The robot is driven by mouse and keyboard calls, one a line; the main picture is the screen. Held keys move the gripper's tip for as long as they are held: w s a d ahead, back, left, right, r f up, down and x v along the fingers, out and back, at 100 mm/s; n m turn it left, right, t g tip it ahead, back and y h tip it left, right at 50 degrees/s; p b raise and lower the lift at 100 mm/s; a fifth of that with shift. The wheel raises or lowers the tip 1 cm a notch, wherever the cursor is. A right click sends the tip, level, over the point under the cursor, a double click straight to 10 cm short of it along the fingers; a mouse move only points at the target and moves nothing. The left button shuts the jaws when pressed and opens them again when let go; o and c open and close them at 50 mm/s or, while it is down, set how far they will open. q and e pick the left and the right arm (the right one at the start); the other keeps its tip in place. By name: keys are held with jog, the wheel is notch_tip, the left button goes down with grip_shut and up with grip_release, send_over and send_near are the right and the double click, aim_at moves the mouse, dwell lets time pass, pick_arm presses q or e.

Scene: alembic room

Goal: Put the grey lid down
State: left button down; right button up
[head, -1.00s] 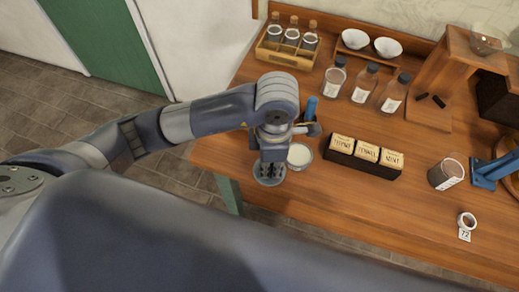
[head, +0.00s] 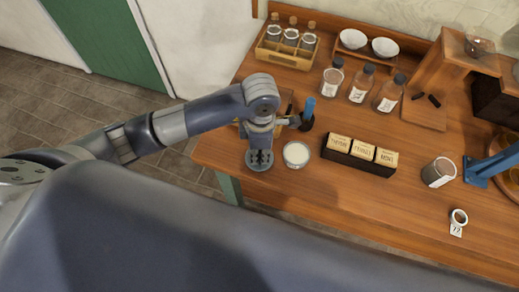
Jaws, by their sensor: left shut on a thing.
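The grey lid (head: 259,164) is a round disc at the fingertips of my left gripper (head: 260,152). The gripper points down and is shut on the lid, near the front left edge of the wooden table (head: 330,198). I cannot tell whether the lid touches the table top. A round jar with white contents (head: 296,154) stands open just to the right of the lid, apart from it. My right gripper is not in view.
A dark box with paper packets (head: 360,155) stands right of the jar. A blue-handled tool (head: 308,112) is behind it. Labelled bottles (head: 358,84) and a wooden rack (head: 286,48) are farther back. The front middle of the table is clear.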

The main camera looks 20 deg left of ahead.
aim_at(260, 153)
pick_arm(q)
jog(key=c, duration=1.4)
grip_release()
jog(key=shift+c, duration=0.2)
notch_tip(260, 153, up, 12)
jog(key=b, duration=0.1)
jog(key=shift+b, duration=0.3)
